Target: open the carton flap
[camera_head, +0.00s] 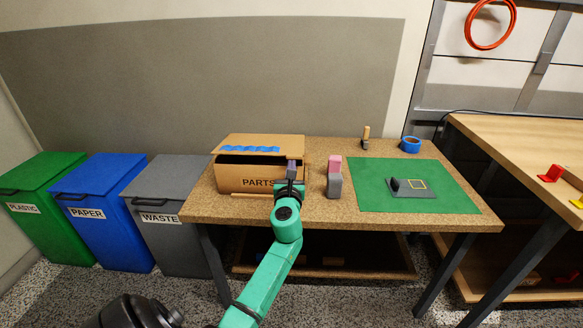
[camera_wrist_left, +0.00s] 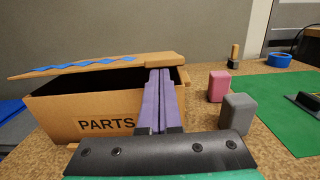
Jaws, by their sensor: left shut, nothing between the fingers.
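The carton (camera_head: 235,180) is a brown box marked PARTS on the left part of the cork-topped table; it also shows in the left wrist view (camera_wrist_left: 60,115). Its flap (camera_head: 285,142), with a blue wavy strip, is partly raised over a dark gap at the front; the flap (camera_wrist_left: 125,61) slants in the left wrist view. My left gripper (camera_head: 292,168) is at the carton's front right corner. Its purple fingers (camera_wrist_left: 158,75) are together and empty, tips at the underside of the flap's right end. I cannot tell whether they touch it. My right gripper is out of view.
A pink block (camera_head: 334,163) and grey block (camera_head: 334,187) stand right of the carton. Beyond are a green mat (camera_head: 440,178), a wooden-handled tool (camera_head: 366,133) and blue tape (camera_head: 410,145). Green, blue and grey bins (camera_head: 165,185) stand left of the table.

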